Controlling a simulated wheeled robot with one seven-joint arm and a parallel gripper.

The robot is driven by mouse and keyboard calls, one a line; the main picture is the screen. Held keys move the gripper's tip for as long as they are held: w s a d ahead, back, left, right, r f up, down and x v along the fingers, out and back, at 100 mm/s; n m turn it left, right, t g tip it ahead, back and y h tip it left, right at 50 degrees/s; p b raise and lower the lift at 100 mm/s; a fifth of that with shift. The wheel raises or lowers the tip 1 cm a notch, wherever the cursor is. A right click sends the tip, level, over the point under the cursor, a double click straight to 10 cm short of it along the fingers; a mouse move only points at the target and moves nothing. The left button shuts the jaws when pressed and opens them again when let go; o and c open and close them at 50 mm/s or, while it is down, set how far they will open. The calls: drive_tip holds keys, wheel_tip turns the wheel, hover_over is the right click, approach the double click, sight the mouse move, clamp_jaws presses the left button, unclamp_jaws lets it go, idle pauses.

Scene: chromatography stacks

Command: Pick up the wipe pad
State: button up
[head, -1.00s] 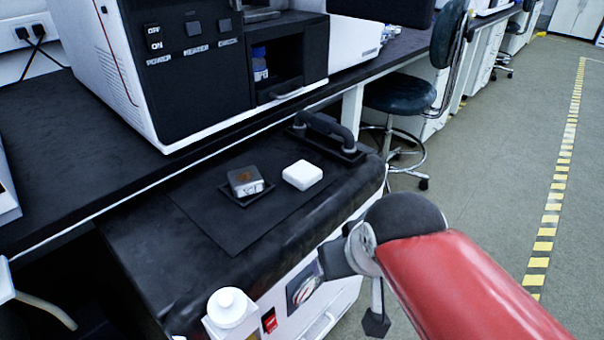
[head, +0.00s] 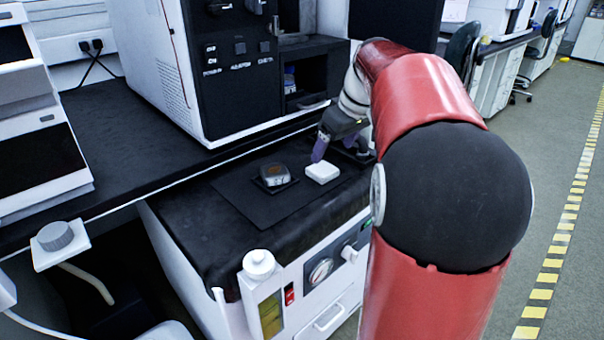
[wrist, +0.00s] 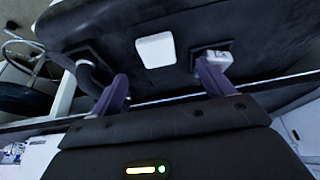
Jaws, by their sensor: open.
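The wipe pad, which I take to be the small white rounded square (head: 322,172), lies flat on the black top of the low cabinet, on or at the edge of a dark mat. It also shows in the wrist view (wrist: 155,50), beyond the fingertips and between their lines. My gripper (head: 322,152) is just above and behind the pad in the head view, pointing down. In the wrist view my gripper (wrist: 165,84) has its two purple fingers wide apart with nothing between them. The pad appears untouched.
A dark block with a pale side (head: 274,174) sits on a small black tray left of the pad. A black handle (wrist: 88,72) stands on the pad's other side. The instrument (head: 235,70) rises behind.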

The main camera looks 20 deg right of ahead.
sight(323, 168)
drive_tip(key=x, duration=0.7)
drive_tip(key=shift+w+d+f, duration=0.1)
drive_tip(key=shift+w+f, duration=0.1)
drive_tip(key=shift+w, duration=0.25)
drive_tip(key=shift+c, duration=0.4)
drive_tip(key=c, duration=1)
